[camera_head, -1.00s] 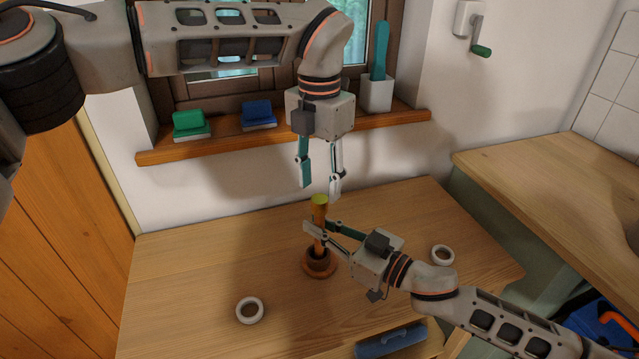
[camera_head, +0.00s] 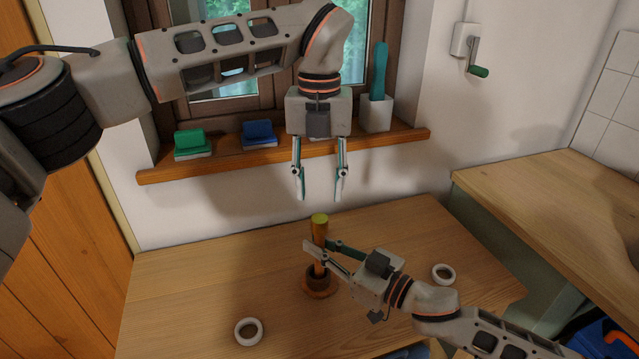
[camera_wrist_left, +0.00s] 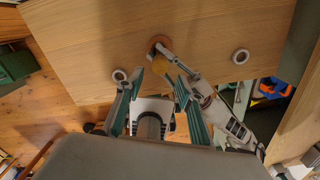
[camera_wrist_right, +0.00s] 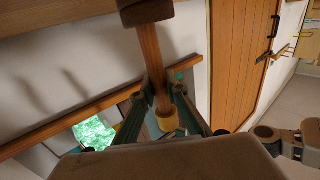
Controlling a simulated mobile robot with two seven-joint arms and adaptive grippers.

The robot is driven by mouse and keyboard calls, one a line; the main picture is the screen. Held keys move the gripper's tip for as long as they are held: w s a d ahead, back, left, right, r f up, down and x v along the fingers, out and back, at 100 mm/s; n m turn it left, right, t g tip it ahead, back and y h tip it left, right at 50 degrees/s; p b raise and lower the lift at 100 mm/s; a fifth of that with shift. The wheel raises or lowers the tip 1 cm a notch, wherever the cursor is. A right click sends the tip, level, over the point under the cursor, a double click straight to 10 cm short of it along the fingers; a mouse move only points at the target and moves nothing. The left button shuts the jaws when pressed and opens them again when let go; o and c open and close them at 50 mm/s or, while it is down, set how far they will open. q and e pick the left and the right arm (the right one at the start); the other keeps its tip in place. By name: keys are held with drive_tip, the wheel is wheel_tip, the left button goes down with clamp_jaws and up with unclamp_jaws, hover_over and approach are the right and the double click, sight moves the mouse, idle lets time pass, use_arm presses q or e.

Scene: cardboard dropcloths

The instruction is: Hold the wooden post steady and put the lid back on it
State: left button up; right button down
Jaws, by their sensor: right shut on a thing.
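The wooden post (camera_head: 320,236) stands upright in a dark brown round base (camera_head: 320,288) on the table, with a yellow-green top (camera_head: 320,219). I cannot tell whether that top is a separate lid. My right gripper (camera_head: 319,247) is shut on the post above its base. The right wrist view also shows the post (camera_wrist_right: 152,58) between the fingers, with its yellow end (camera_wrist_right: 167,119). My left gripper (camera_head: 319,194) is open and empty, pointing down just above the post's top. In the left wrist view, the post's yellow end (camera_wrist_left: 160,65) shows between and beyond the open fingers.
One white ring (camera_head: 248,331) lies front left on the table (camera_head: 190,280), another white ring (camera_head: 443,274) lies right. A sill (camera_head: 220,163) behind holds a green block (camera_head: 190,142), a blue block (camera_head: 257,133) and a white holder (camera_head: 376,114). The table's left half is mostly clear.

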sight(319, 218)
use_arm(q)
drive_tip(key=shift+f, duration=4)
clamp_jaws()
drive_tip(key=shift+o, duration=0.7)
unclamp_jaws()
wheel_tip(319, 218, up, 12)
use_arm(e)
drive_tip(key=c, duration=1.9)
unclamp_jaws()
